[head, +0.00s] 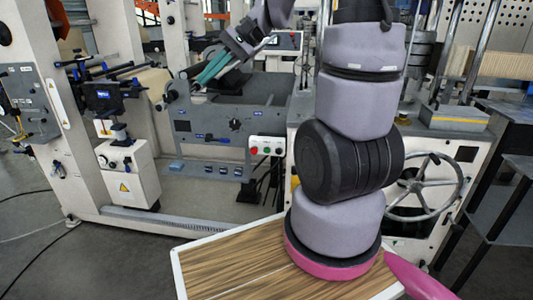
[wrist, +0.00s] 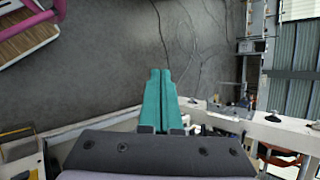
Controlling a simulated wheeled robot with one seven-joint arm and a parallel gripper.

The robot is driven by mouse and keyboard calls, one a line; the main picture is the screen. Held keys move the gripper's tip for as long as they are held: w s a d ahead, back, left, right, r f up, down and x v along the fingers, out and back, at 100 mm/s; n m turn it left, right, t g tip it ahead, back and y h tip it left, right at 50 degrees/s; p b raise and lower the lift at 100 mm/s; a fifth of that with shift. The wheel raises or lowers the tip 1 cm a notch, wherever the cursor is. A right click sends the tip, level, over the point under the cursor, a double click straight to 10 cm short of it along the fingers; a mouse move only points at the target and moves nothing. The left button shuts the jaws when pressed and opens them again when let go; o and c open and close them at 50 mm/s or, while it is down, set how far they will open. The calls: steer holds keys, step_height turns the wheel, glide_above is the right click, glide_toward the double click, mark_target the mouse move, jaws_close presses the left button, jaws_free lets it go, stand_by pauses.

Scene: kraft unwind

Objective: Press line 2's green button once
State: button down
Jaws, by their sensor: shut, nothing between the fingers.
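A white button box (head: 267,146) is on the front of the grey machine panel in the head view. It carries a green button (head: 267,150) with a red button (head: 254,150) to its left and another small button to its right. No line number is readable on it. My gripper (head: 201,82) is up and to the left of the box, clear of the buttons, with its teal fingers pointing down-left. In the wrist view my gripper (wrist: 160,72) has both fingers side by side, shut and empty. I cannot make out the green button in the wrist view.
A black knob (head: 235,125) is on the panel left of the box. A spoked handwheel (head: 425,184) is at the right, partly behind my arm. A wood-topped surface (head: 230,268) with a white edge is in front. Cables lie on the grey floor (wrist: 110,75).

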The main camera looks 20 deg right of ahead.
mark_target(267, 151)
steer(key=w+d+f+m+t+y, duration=0.25)
steer(key=w+f+m+t, duration=0.2)
steer(key=w+f, duration=0.5)
steer(key=w+d+f+m+t+y, duration=0.2)
steer(key=w+d+f+m+t, duration=0.25)
steer(key=w+f, duration=0.5)
steer(key=d+f+m+t+h, duration=0.3)
steer(key=d+f, duration=0.5)
steer(key=f, duration=0.5)
steer(key=w+d+f+m+t+h, duration=0.1)
steer(key=d+f+m+t+h, duration=0.3)
steer(key=d+f+h, duration=0.4)
step_height(267, 151, down, 5)
steer(key=shift+d+m, duration=0.7)
steer(key=shift+w, duration=0.1)
steer(key=w+d, duration=0.4)
steer(key=w, duration=0.3)
steer(key=shift+w+d, duration=0.15)
steer(key=shift+d, duration=0.25)
steer(key=shift+w+d, duration=0.1)
